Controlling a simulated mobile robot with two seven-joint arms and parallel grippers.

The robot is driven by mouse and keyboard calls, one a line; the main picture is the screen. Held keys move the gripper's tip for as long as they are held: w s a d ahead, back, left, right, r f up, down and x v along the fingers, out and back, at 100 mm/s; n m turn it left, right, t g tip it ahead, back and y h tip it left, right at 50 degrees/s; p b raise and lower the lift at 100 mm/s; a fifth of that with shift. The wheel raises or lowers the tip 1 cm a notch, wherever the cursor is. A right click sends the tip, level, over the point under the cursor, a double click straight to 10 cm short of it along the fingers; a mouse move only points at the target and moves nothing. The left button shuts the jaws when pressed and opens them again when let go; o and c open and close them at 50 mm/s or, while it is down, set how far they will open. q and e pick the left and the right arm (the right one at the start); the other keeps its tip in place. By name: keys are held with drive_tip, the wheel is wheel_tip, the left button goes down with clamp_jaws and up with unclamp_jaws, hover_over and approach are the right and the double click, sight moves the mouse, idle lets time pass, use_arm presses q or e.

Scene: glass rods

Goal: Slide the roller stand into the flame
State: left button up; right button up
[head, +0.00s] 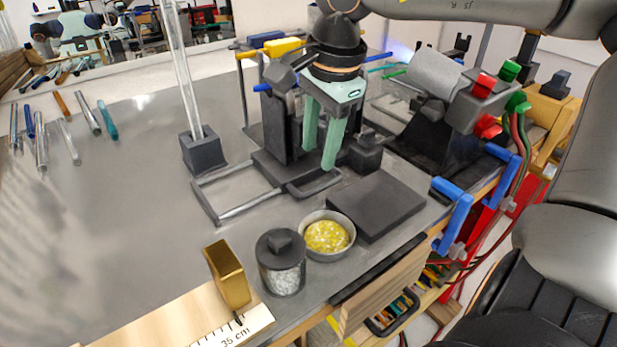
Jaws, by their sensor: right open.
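The roller stand (272,172) appears to be the dark stand in the middle of the head view, with a dark base and a grey rail frame in front. My right gripper (318,158) comes down over it with two green fingers, open, with nothing visible between them. The fingers hide part of the stand, and I cannot tell whether they touch it. The burner (470,98), a grey body with red and green knobs, stands to the right. A faint blue glow (400,50), possibly the flame, shows behind the gripper. My left gripper is not in view.
A tall glass tube (181,60) stands upright in a dark block (203,152). A dark slab (376,205), a bowl of yellow bits (327,236) and a lidded jar (281,264) are in front. Several rods lie at the left. The left middle of the table is clear.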

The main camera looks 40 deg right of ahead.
sight(311, 192)
drive_tip(key=f, duration=0.3)
drive_tip(key=w+f, duration=0.1)
drive_tip(key=f, duration=0.4)
drive_tip(key=shift+w+f, duration=0.3)
drive_tip(key=shift+w, duration=0.05)
clamp_jaws()
idle(0.9)
